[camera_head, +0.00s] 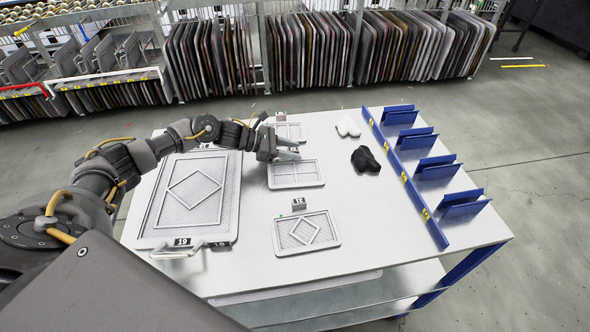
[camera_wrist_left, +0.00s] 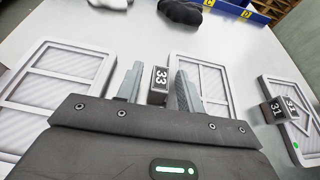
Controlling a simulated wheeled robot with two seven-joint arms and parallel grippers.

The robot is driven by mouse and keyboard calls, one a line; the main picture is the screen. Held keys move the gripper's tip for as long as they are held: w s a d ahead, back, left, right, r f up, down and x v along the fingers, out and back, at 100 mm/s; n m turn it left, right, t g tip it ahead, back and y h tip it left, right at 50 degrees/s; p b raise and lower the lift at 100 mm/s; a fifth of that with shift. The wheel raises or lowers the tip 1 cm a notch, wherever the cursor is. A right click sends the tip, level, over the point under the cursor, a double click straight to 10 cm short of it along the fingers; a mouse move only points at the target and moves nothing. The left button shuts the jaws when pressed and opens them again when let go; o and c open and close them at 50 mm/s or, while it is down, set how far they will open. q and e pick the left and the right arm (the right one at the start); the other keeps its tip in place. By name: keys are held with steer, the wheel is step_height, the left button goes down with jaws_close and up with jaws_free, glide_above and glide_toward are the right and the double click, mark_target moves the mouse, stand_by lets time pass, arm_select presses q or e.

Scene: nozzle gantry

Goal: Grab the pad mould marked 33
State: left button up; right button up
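The pad mould marked 33 is a grey framed plate with crossing ribs (camera_head: 297,174), lying flat in the middle of the table. It also shows in the left wrist view (camera_wrist_left: 214,82), right of centre. Its small dark tag block with a white 33 (camera_wrist_left: 160,80) stands at the mould's edge; my arm hides it in the head view. My left gripper (camera_head: 291,149) is at the far edge of this mould. In the wrist view its two fingers (camera_wrist_left: 159,88) are apart, one on each side of the tag block, with gaps visible. My right gripper is out of view.
A mould marked 31 (camera_head: 305,233) lies nearer, another mould (camera_head: 291,132) farther, and a large mould marked 19 (camera_head: 190,194) left. A black lump (camera_head: 365,160), a white piece (camera_head: 348,127) and a blue slotted rack (camera_head: 405,180) are right. The table's right front is clear.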

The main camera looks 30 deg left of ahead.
arm_select(q)
jaws_close()
